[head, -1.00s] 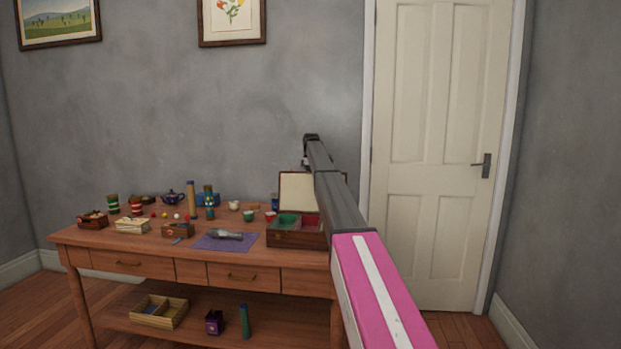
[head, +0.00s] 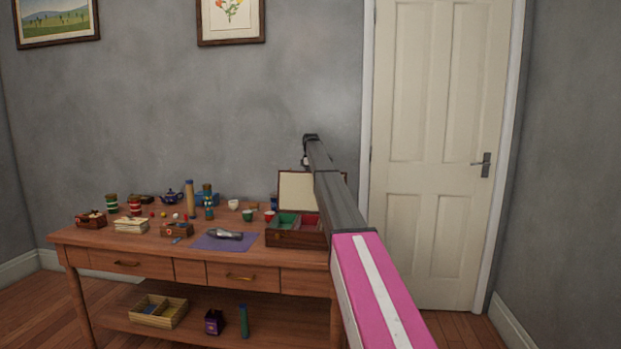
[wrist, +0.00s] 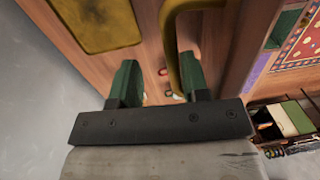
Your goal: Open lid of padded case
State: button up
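A wooden case (head: 290,239) stands at the right end of the table, and I take it to be the padded case. Its lid (head: 297,190) stands raised at the back, with a cream inner face. Green and red show inside it, and my arm covers its right side. My gripper (wrist: 158,80) shows in the wrist view with its two dark green fingers apart. I see nothing held between them. A yellow curved bar (wrist: 174,48) passes beside the right finger; I cannot tell whether they touch.
The wooden table (head: 200,262) is crowded with small boxes, cups, a dark blue teapot (head: 172,197) and a bottle-like object on a purple cloth (head: 208,242). A white door (head: 435,150) stands to the right.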

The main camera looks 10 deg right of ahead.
notch_tip(320, 180, up, 11)
jog(key=shift+w+d+f, duration=0.15)
jog(key=shift+w, duration=0.2)
dwell(0.4)
